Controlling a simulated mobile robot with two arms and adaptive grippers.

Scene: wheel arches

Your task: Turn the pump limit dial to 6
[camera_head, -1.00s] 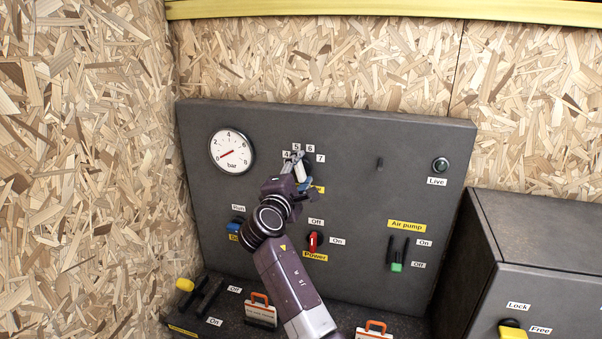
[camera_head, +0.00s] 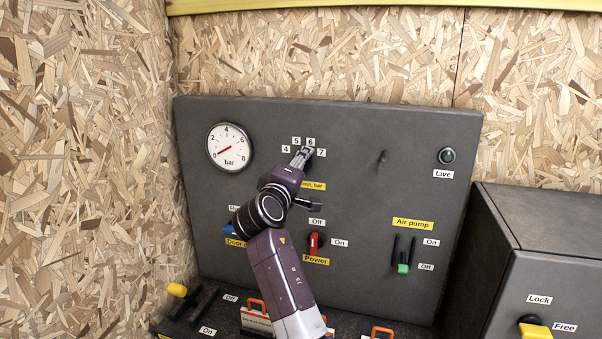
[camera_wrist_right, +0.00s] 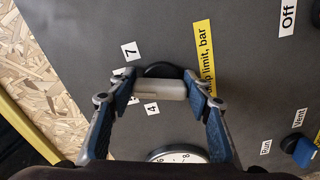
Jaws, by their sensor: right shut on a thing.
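The pump limit dial (camera_wrist_right: 160,70) shows in the right wrist view as a dark round base with a pale grey bar (camera_wrist_right: 160,89) across it. My right gripper (camera_wrist_right: 162,84) is shut on this bar, with a blue-and-grey finger at each end. In the head view my right gripper (camera_head: 303,155) covers most of the dial, and its fingers lean up and right. The labels 4 (camera_head: 286,149), 5 (camera_head: 296,141), 6 (camera_head: 311,142) and 7 (camera_head: 321,153) curve above it. The dial's exact pointing direction is hard to tell. My left gripper is not in view.
A pressure gauge (camera_head: 230,147) is left of the dial. The red power switch (camera_head: 315,243), blue door handle (camera_head: 230,229) and green-tipped air pump lever (camera_head: 403,268) are lower on the panel (camera_head: 350,125). A small peg (camera_head: 382,157) and the Live lamp (camera_head: 447,156) are to the right.

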